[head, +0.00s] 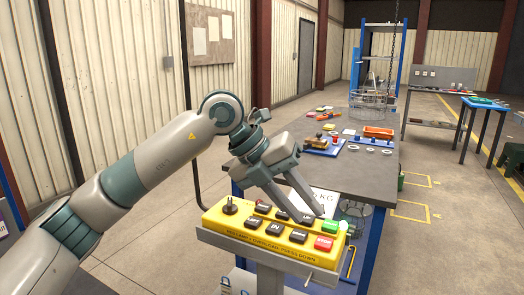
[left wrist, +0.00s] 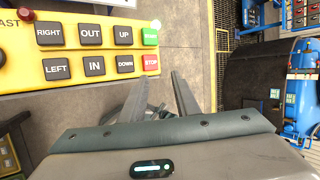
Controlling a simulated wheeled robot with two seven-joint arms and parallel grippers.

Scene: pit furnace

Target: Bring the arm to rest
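My left arm (head: 150,160) comes in from the left and reaches over a yellow control box (head: 262,232). My left gripper (head: 311,206) is open and empty, its two fingers apart above the box's right part. The box has several black buttons, a green button (head: 330,227) and a red stop button (head: 323,243). In the left wrist view the box (left wrist: 20,75) is at the upper left, and the gripper's fingers (left wrist: 160,98) are spread just right of and below the red button (left wrist: 151,62). My right gripper is not in view.
A dark workbench (head: 350,172) with small parts and tools stands just behind the control box. A wire basket (head: 368,103) hangs on a chain beyond it. A blue table (head: 487,105) is at the far right. The floor at right is mostly clear.

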